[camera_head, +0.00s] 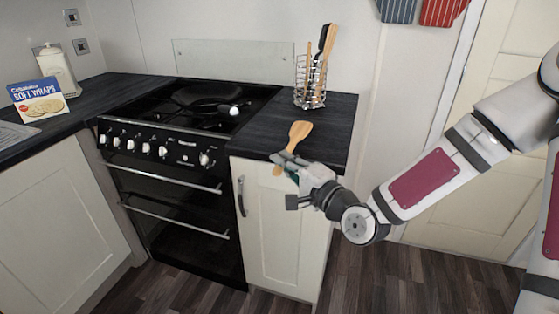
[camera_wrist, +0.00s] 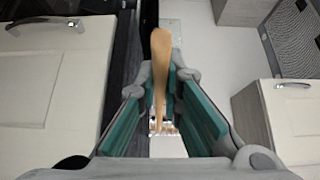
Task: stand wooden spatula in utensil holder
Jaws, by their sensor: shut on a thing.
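The wooden spatula (camera_head: 299,134) is in my gripper (camera_head: 284,163), at the front edge of the right counter. In the head view its broad head points up and its handle runs down past the fingers. In the wrist view the spatula (camera_wrist: 161,55) lies between the two green-lined fingers, which are shut on it. The utensil holder (camera_head: 300,97) is a wire basket standing upright at the back of the right counter, beyond my gripper and apart from it. It holds several utensils, some wooden and one black.
The black stove (camera_head: 190,107) with a dark pan (camera_head: 207,95) is left of the counter. The dark countertop (camera_head: 333,125) in front of the holder is clear. A wraps box (camera_head: 38,100) and a cream canister (camera_head: 57,68) stand far left.

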